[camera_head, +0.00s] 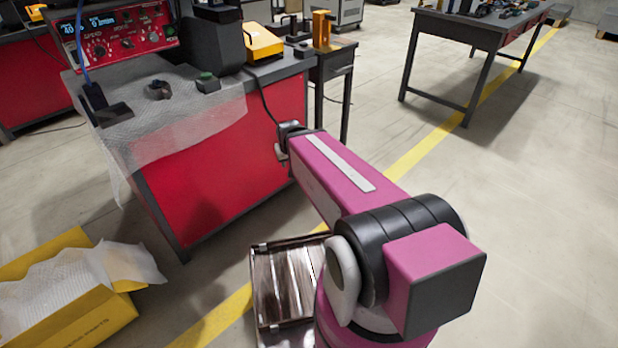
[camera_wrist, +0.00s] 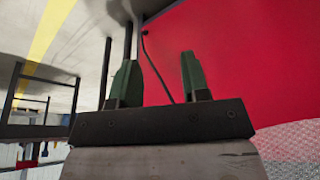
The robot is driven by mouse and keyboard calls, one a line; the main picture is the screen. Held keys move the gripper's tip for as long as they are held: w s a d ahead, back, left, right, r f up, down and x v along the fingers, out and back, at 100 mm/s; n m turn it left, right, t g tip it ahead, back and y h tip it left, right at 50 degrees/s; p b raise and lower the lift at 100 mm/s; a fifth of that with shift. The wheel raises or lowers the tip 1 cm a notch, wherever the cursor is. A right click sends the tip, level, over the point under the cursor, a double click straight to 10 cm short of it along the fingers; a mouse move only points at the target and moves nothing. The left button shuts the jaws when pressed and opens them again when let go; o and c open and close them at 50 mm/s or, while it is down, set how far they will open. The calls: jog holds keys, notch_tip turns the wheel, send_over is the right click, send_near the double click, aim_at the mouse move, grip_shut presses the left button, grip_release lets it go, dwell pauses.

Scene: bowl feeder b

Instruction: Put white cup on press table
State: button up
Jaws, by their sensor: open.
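I cannot make out a white cup in either view. My gripper (camera_wrist: 158,78) shows in the wrist view with its two dark green fingers apart and nothing between them. A red panel fills the view beside and behind the right finger. In the head view my arm reaches toward the red front of a dark-topped workbench (camera_head: 228,165); the fingers are hardly visible there. A small dark table (camera_head: 338,64) adjoins that bench at the back right and bears an orange upright device (camera_head: 321,28). I cannot tell for sure which one is the press table.
Bubble wrap (camera_head: 185,128) drapes over the bench, near a red control box (camera_head: 115,32) and a yellow device (camera_head: 263,41). A yellow carton (camera_head: 75,315) and a dark tray (camera_head: 257,290) are on the floor. Another table (camera_head: 458,25) stands back right; floor between is clear.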

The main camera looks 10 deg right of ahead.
jog(key=s+d+f+g, duration=0.3)
jog(key=s+d+g, duration=0.1)
jog(key=s, duration=0.3)
jog(key=shift+s+d+m, duration=0.2)
jog(key=shift+d+m, duration=0.2)
jog(key=shift+d, duration=0.45)
